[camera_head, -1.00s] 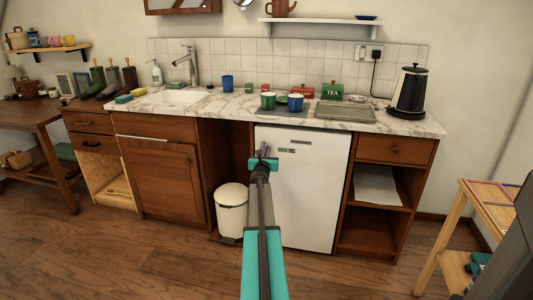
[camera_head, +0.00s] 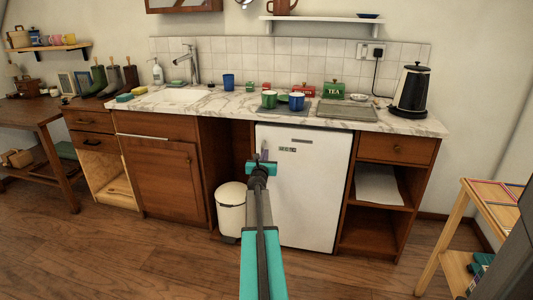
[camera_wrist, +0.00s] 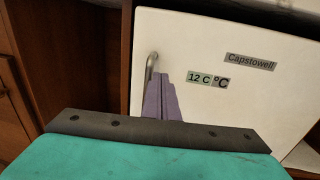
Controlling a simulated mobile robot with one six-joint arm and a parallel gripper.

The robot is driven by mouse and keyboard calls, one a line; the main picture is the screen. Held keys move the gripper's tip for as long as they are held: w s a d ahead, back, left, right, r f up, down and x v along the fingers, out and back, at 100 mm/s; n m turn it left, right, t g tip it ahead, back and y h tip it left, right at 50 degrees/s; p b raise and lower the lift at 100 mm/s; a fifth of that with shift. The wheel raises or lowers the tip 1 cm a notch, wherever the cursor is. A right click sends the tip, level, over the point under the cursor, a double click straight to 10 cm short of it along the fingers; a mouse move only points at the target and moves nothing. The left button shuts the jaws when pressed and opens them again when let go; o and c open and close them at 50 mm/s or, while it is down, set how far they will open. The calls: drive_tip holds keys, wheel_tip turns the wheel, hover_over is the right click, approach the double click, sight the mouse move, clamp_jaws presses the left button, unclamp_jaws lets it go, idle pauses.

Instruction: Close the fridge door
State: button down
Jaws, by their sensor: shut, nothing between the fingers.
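The small white fridge (camera_head: 305,190) stands under the counter. Its door (camera_wrist: 215,50) faces me and looks flush or nearly flush with the cabinet front; I cannot tell whether a small gap is left. A grey metal handle (camera_wrist: 150,68) is at the door's upper left in the wrist view. My gripper (camera_head: 264,155) is in front of the door's upper left part. In the wrist view its purple fingers (camera_wrist: 160,98) are together and empty, just below and beside the handle. I cannot tell whether they touch the door.
A white bin (camera_head: 231,210) stands left of the fridge. Open wooden shelves (camera_head: 375,215) are on its right. The marble counter (camera_head: 220,105) above holds mugs, tins and a kettle (camera_head: 410,90). A wooden stand (camera_head: 490,200) is at the right. The floor in front is clear.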

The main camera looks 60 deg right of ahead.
drive_tip(key=w+v, duration=0.1)
drive_tip(key=v, duration=0.8)
drive_tip(key=shift+a, duration=0.4)
drive_tip(key=shift+s+f, duration=0.1)
